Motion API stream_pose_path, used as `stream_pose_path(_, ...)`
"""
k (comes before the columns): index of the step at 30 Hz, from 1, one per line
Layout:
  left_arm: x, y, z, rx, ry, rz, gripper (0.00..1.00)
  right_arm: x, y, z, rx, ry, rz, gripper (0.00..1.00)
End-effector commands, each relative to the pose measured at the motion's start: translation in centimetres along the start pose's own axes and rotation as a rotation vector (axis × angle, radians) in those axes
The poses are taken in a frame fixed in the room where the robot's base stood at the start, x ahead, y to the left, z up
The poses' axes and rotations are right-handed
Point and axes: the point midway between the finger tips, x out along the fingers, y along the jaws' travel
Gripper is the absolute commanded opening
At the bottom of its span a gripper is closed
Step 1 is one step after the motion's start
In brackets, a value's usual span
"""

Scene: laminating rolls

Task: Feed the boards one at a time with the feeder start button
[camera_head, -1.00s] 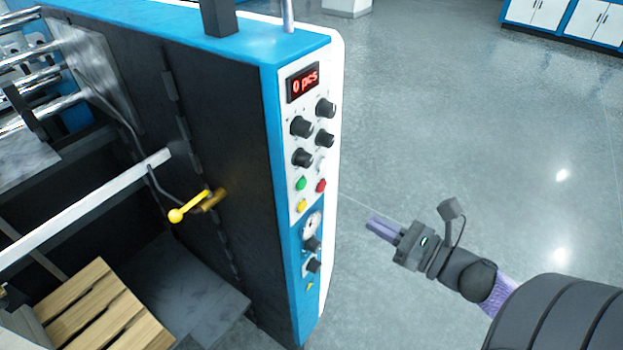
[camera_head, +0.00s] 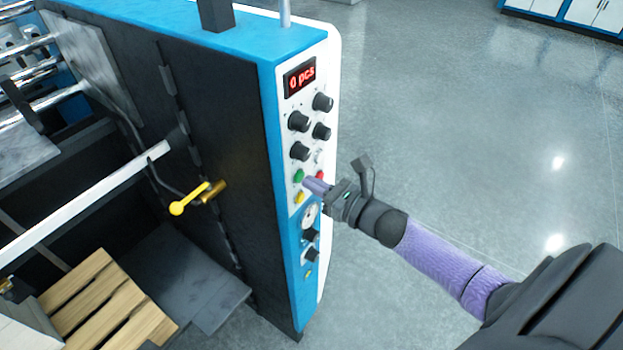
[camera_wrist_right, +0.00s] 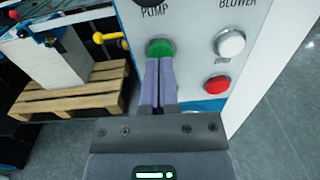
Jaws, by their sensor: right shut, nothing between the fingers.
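The feeder's control panel (camera_head: 308,146) is white, with a red display (camera_head: 301,79) reading "0 pcs". A green button (camera_head: 298,176) sits low on it; it also shows in the right wrist view (camera_wrist_right: 160,46). My right gripper (camera_head: 309,184) is shut and empty, its purple fingers pointing at the panel. In the right wrist view its fingertips (camera_wrist_right: 159,62) lie just below the green button and overlap its lower edge; I cannot tell whether they touch. A pale stack (camera_wrist_right: 45,58), perhaps the boards, stands on a wooden pallet (camera_wrist_right: 70,100). My left gripper is not in view.
A red button (camera_wrist_right: 217,85) and a white button (camera_wrist_right: 229,43) are right of the green one. A yellow button (camera_head: 299,197) is below it. Black knobs (camera_head: 299,121) stick out above. A yellow-handled lever (camera_head: 190,199) is on the dark side wall. Open floor lies right.

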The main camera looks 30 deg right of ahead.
Motion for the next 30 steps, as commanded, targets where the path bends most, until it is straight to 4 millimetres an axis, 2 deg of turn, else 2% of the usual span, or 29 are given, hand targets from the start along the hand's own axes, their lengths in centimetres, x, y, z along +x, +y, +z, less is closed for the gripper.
stream_pose_path(4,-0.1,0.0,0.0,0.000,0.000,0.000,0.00,0.7,0.0,0.0,-0.001,0.000,0.000,0.00)
stream_pose_path(13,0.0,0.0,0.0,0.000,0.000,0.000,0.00,0.8,0.0,-0.1,0.000,0.000,0.000,0.00)
stream_pose_path(19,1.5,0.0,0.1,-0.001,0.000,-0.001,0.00,2.5,0.1,-0.2,-0.001,-0.004,0.001,0.00)
stream_pose_path(30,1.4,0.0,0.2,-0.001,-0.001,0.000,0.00,2.6,-0.1,0.1,-0.001,-0.004,0.001,0.00)
